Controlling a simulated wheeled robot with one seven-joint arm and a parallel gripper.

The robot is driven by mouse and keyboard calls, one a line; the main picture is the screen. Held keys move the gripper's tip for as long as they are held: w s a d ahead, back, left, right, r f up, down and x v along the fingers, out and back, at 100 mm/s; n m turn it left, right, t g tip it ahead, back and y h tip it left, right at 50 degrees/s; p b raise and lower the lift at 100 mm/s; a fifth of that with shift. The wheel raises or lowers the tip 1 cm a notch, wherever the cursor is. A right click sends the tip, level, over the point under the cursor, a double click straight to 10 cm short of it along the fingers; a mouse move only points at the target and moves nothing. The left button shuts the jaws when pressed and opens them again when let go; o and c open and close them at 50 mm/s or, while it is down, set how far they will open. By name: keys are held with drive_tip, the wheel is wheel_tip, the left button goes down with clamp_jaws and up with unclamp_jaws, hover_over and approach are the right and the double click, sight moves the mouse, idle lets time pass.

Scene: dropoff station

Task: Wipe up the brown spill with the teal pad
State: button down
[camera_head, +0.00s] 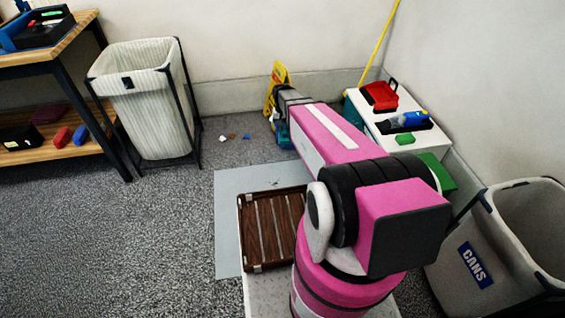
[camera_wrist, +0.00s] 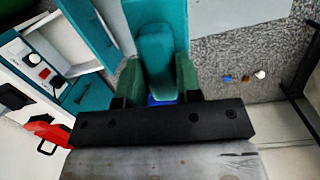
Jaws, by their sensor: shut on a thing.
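My gripper (camera_wrist: 158,78) shows in the wrist view with its two green fingers closed on the teal pad (camera_wrist: 156,48), which lies between them and reaches past their tips. A small blue part shows at the base between the fingers. In the head view my arm reaches away toward the back wall, and the gripper end is mostly hidden behind it, with a bit of teal beside it. I cannot make out a brown spill clearly in either view; it may be hidden behind my arm.
A yellow floor sign (camera_head: 282,74) stands by the back wall. A white cabinet (camera_head: 368,122) with a red caddy (camera_head: 382,95) is at right. Small litter bits (camera_head: 232,137) lie on the carpet. A white hamper (camera_head: 150,110) and a cans bin (camera_head: 460,262) flank the space.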

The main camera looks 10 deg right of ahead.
drive_tip(key=w+f, duration=0.2)
drive_tip(key=f, duration=1.4)
drive_tip(key=w+f+m, duration=0.1)
drive_tip(key=w+f, duration=0.1)
drive_tip(key=f, duration=1.5)
